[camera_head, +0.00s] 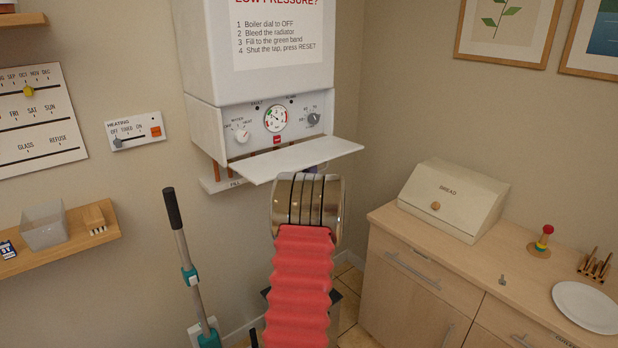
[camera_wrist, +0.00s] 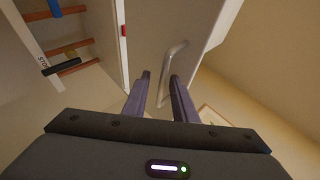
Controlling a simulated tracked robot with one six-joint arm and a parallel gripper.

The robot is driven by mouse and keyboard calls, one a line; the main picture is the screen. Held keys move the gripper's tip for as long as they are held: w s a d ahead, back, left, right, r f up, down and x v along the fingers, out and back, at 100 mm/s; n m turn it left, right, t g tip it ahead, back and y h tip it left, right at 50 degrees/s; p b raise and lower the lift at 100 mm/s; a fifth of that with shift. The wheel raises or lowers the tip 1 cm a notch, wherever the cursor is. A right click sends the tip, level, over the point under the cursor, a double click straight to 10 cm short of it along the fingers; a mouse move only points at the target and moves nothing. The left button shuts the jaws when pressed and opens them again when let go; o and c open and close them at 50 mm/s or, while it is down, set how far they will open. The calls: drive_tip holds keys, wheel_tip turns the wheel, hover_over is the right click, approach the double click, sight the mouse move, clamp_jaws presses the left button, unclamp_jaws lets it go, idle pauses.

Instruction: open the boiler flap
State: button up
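The boiler (camera_head: 262,60) hangs on the wall. Its white flap (camera_head: 295,160) is swung down and stands out nearly level below the control panel with dials and a gauge (camera_head: 276,118). In the wrist view the flap's face (camera_wrist: 148,30) is seen from below, with a silver bar handle (camera_wrist: 174,62) on it. My gripper (camera_wrist: 161,88) is open, its two dark fingers apart on either side of the handle's lower part. I cannot tell whether they touch it. In the head view my arm hides most of the gripper under the flap.
Copper pipes (camera_wrist: 72,47) with coloured parts run below the boiler. A long-handled tool (camera_head: 183,250) stands left of my arm. A wooden cabinet (camera_head: 400,285) with a bread box (camera_head: 454,197) stands at right. A wall shelf (camera_head: 85,240) is at left.

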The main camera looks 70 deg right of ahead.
drive_tip(key=v, duration=0.7)
drive_tip(key=shift+w, duration=0.1)
drive_tip(key=shift+c, duration=0.6)
